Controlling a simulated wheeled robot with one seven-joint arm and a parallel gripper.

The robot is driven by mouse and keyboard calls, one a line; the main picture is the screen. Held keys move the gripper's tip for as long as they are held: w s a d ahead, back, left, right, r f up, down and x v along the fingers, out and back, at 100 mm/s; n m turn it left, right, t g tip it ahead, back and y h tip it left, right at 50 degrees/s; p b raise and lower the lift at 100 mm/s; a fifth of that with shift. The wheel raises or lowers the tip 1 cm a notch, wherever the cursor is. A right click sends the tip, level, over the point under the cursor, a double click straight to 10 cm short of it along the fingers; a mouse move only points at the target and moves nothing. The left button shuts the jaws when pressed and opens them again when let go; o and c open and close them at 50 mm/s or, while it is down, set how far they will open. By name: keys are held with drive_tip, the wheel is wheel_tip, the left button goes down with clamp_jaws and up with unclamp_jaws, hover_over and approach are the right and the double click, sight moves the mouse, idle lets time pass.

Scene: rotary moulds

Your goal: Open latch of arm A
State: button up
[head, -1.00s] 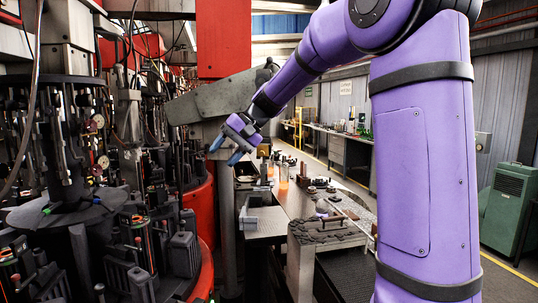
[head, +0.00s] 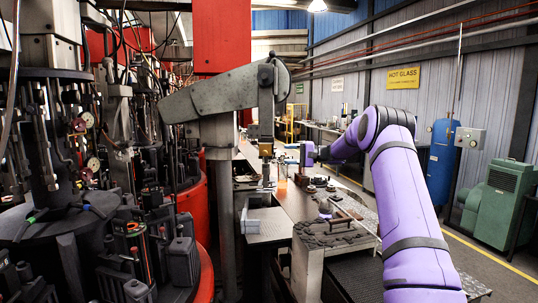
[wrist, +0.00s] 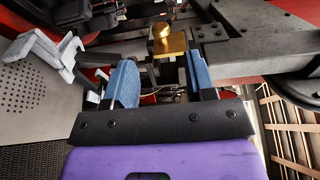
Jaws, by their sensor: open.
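A grey jointed arm (head: 215,92) reaches right from a post in the head view, with a hanging end piece (head: 266,105). A brass block (head: 266,147) is low on that piece. In the wrist view a brass knob (wrist: 161,31) stands on a brass plate (wrist: 171,46), just beyond my fingertips. No label marks this as arm A, and I cannot tell which part is the latch. My gripper (wrist: 163,72) is open, its blue fingers apart with nothing held. In the head view my gripper (head: 282,160) is small, right beside the hanging piece.
Dark mould machinery (head: 95,170) with a red base fills the left. A metal table (head: 315,198) carries small parts and orange bottles. A stand with a dark, lumpy top (head: 335,235) is in front. A green cabinet (head: 498,200) and a blue tank (head: 440,160) stand right.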

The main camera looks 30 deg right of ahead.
sight(265, 153)
drive_tip(key=x, duration=1)
drive_tip(key=shift+w+d, duration=0.15)
drive_tip(key=shift+w, duration=0.15)
drive_tip(key=shift+c, duration=0.5)
drive_tip(key=c, duration=0.8)
